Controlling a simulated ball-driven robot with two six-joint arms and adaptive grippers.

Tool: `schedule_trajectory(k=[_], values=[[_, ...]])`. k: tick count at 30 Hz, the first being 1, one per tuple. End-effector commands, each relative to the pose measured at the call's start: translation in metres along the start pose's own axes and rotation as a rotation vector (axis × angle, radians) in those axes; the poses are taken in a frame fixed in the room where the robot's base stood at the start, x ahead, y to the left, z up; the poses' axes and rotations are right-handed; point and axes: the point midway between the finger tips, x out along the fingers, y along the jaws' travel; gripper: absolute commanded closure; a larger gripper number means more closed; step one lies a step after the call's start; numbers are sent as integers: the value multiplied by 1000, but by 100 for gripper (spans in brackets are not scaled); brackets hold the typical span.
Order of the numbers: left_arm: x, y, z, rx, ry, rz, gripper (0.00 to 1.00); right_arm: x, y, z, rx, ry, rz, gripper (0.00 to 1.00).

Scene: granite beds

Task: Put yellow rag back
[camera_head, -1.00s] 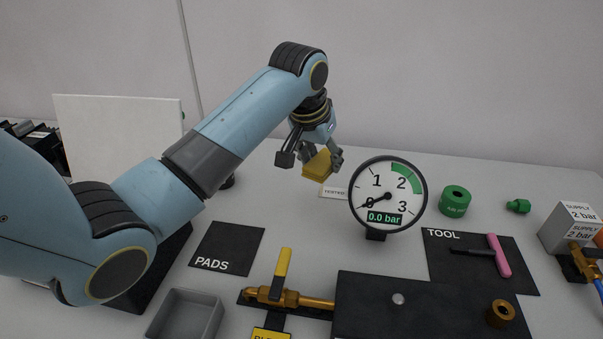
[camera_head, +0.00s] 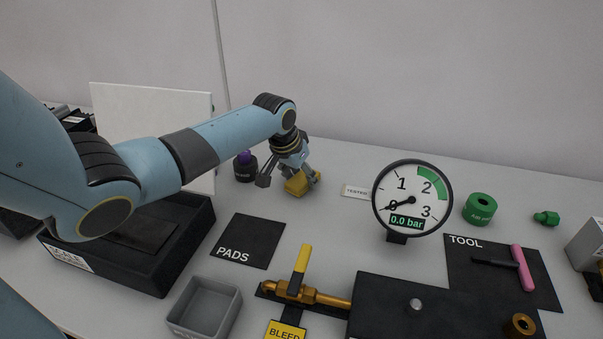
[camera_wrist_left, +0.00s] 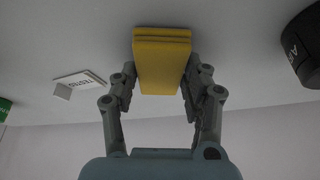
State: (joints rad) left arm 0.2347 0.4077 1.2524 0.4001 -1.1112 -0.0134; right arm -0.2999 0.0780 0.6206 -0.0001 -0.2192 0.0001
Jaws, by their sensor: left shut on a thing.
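The yellow rag (camera_head: 297,186) is a small folded block. My left gripper (camera_head: 301,180) is shut on it, low over the table beyond the PADS mat. In the left wrist view the rag (camera_wrist_left: 161,62) sits between the two fingers of my left gripper (camera_wrist_left: 160,88). Whether the rag touches the table is hard to tell. The black PADS mat (camera_head: 247,240) lies nearer, left of centre, and is bare. My right gripper is not in view.
A black pot with a purple top (camera_head: 245,168) stands left of the rag, and a TESTED card (camera_head: 356,192) lies right. The gauge (camera_head: 412,197) stands further right. A grey tray (camera_head: 232,302), brass valve (camera_head: 315,297) and black case (camera_head: 188,252) are nearer.

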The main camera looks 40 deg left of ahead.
Motion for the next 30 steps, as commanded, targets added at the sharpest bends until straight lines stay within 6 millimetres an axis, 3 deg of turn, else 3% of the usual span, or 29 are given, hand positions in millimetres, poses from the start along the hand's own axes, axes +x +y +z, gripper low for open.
schedule_trajectory(k=[11, 12, 17, 25, 30], values=[[4, 0, 2, 0, 0, 0, 79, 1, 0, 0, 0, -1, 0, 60], [4, 0, 2, 0, 0, 0, 50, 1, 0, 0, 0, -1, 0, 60], [4, 0, 2, 0, 0, 0, 30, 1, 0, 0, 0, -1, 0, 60], [2, 0, 1, 1, 1, -1, 30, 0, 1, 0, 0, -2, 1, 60], [-16, -1, 0, 2, 2, -2, 30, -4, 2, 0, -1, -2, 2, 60]])
